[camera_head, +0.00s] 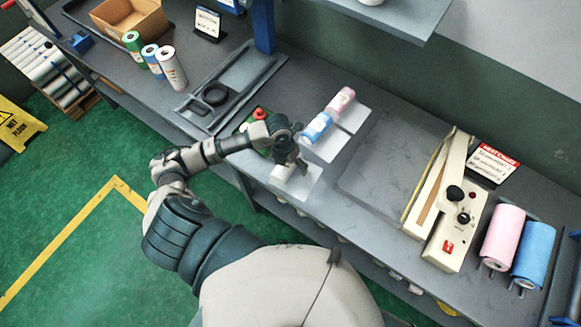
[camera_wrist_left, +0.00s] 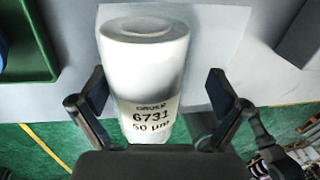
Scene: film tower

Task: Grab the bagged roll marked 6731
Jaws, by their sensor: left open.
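The white roll marked "ORDER 6731 50 µm" (camera_wrist_left: 150,82) fills the middle of the left wrist view, its label facing the camera. My left gripper (camera_wrist_left: 152,100) is open, with one finger on each side of the roll. Gaps show between the fingers and the roll. In the head view my left gripper (camera_head: 291,157) is over a pale sheet (camera_head: 302,184) near the bench's front edge and largely hides the roll there. My right gripper is in neither view.
Blue (camera_head: 317,127) and pink (camera_head: 341,100) rolls lie just behind the gripper on pale sheets. A green tray (camera_wrist_left: 28,45) is close on the left. A sealing machine (camera_head: 447,205) stands to the right. Several standing rolls (camera_head: 171,68) are at back left.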

